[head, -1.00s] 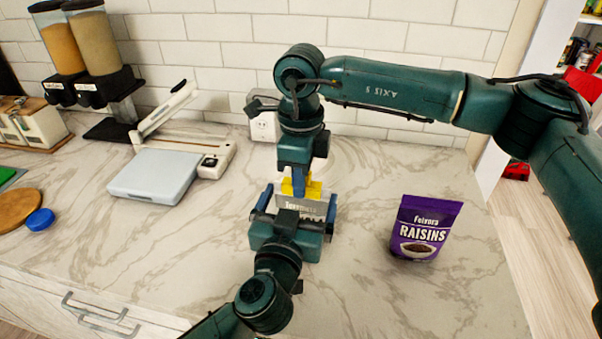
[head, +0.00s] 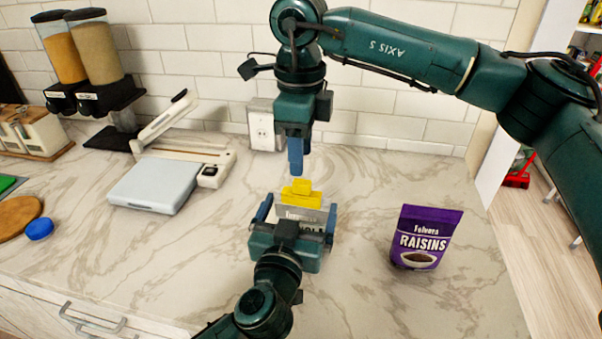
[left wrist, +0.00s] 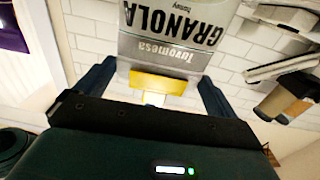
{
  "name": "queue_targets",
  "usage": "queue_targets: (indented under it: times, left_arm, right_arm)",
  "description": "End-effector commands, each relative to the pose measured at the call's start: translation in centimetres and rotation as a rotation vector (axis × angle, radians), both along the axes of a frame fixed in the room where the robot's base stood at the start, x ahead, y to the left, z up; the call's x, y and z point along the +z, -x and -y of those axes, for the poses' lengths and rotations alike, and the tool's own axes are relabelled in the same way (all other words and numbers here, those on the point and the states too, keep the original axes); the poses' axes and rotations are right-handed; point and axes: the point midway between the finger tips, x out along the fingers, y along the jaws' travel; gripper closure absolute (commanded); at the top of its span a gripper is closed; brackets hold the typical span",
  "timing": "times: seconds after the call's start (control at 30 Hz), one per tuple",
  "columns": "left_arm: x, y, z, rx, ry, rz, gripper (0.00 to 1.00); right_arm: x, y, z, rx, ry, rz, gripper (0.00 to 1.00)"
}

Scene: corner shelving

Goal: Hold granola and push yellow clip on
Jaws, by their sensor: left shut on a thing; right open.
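The granola bag (head: 300,214) is grey and stands upright on the counter, mostly hidden behind my left gripper (head: 293,217) in the head view. My left gripper is shut on the bag, one finger on each side. The left wrist view shows the granola bag (left wrist: 170,42) upside down, with its label readable. The yellow clip (head: 301,194) sits on the bag's top edge; it also shows in the left wrist view (left wrist: 158,84). My right gripper (head: 296,165) is open and empty, above the clip and apart from it.
A purple raisins bag (head: 424,238) stands to the right. A white sealer-like device (head: 152,183) with a raised arm is at the left, near dispensers (head: 92,55) and a blue lid (head: 39,228). The counter between bag and raisins is clear.

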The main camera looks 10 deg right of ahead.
Motion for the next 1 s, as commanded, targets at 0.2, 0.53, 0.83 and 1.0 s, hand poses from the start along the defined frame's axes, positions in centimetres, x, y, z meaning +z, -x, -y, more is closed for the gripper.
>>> queue_targets:
  times: [0.2, 0.53, 0.83, 1.0]
  left_arm:
    - [0.0, 0.0, 0.0, 0.000, 0.000, 0.001, 0.30]
    - [0.1, 0.0, 0.0, 0.000, 0.000, 0.001, 0.30]
    - [0.1, 0.0, 0.0, 0.000, 0.000, 0.001, 0.00]
    - [0.0, 0.1, 0.0, 0.000, 0.000, 0.001, 0.00]
  right_arm:
    - [3.2, 0.0, 0.0, -0.001, 0.000, 0.001, 0.58]
    - [4.0, 0.0, 0.0, 0.001, 0.000, -0.001, 0.58]
    - [4.0, 0.0, 0.0, 0.001, 0.000, -0.001, 0.58]
    - [4.0, 0.0, 0.0, 0.000, 0.000, -0.001, 0.58]
